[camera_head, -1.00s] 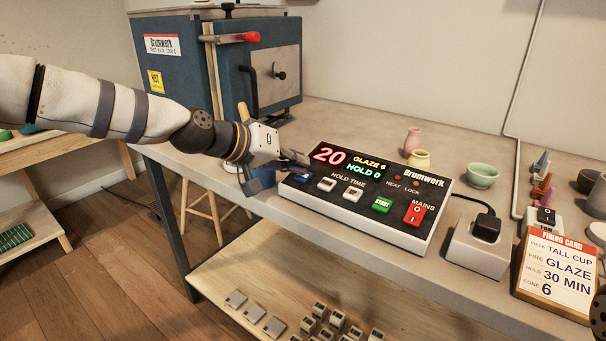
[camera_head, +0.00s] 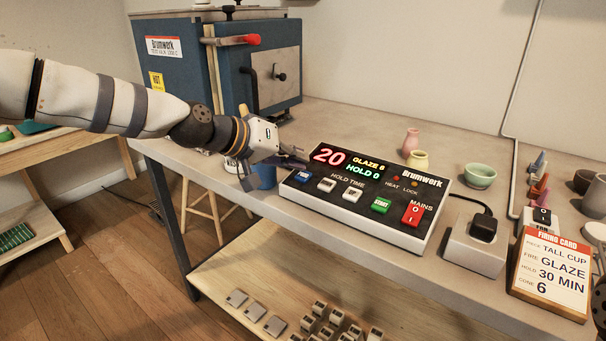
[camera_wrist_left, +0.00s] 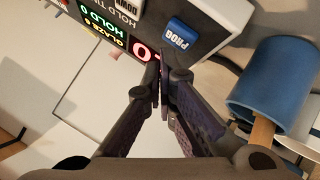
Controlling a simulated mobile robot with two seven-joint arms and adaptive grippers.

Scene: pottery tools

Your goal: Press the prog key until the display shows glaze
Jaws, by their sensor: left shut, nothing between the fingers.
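The kiln controller (camera_head: 330,215) lies on the bench, its display (camera_head: 345,162) reading 20, GLAZE 6 and HOLD 0. The blue prog key (camera_head: 303,176) is at its left end. It shows plainly, labelled PROG, in the left wrist view (camera_wrist_left: 182,36), with nothing over it. My left gripper (camera_head: 302,163) is shut and empty, over the controller's left end by the display and the prog key. In the left wrist view its closed fingertips (camera_wrist_left: 162,58) appear beside the key; I cannot tell the exact height of the gap. My right gripper is not identifiable.
A blue cup (camera_head: 264,177) with a wooden handle in it stands just left of the controller. White hold and time keys, a green start key (camera_head: 381,205) and a red mains switch (camera_head: 414,214) lie to the right. The firing card (camera_head: 551,273) reads GLAZE.

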